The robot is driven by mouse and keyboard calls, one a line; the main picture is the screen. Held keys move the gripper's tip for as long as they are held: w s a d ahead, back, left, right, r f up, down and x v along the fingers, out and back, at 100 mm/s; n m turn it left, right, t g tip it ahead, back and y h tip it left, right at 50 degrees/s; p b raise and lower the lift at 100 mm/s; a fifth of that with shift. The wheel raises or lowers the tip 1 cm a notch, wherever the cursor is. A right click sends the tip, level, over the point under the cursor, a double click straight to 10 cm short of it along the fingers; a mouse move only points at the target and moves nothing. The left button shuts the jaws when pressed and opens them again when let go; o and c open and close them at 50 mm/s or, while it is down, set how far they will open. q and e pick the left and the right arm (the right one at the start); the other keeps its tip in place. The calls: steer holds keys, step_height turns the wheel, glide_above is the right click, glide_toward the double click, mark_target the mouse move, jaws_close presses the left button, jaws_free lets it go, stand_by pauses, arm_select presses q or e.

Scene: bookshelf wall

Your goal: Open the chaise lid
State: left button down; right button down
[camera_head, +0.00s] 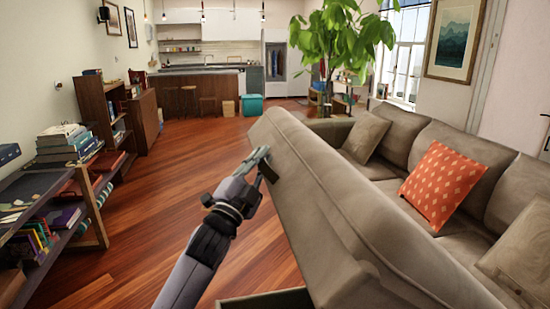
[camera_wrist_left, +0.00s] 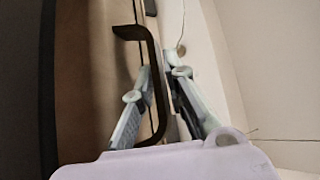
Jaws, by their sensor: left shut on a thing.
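The chaise lid (camera_head: 310,190) is a long beige cushioned panel on the sofa's near side. It is tilted up, with its near edge raised above the base (camera_head: 268,299). My left gripper (camera_head: 262,165) is at the lid's left face, near its far end. In the left wrist view, the gripper (camera_wrist_left: 158,85) is shut on a dark bracket-shaped handle (camera_wrist_left: 155,75), with one finger on each side of the handle's bar. My right gripper is in neither view.
The grey-brown sofa (camera_head: 400,145) with an orange patterned pillow (camera_head: 443,184) stands to the right. Low shelves with books (camera_head: 60,210) line the left. Wooden floor (camera_head: 190,165) between them is clear. A leafy plant (camera_head: 338,40) stands behind the sofa.

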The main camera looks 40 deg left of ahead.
arm_select(q)
steer(key=shift+s+a+f+b, duration=0.2)
steer(key=shift+s+a+f, duration=0.05)
steer(key=shift+f, duration=0.3)
steer(key=shift+s+a+f+b, duration=0.2)
steer(key=shift+s+f, duration=0.05)
steer(key=shift+f, duration=0.3)
steer(key=c, duration=1.9)
jaws_free()
steer(key=shift+r, duration=0.1)
steer(key=v, duration=1.2)
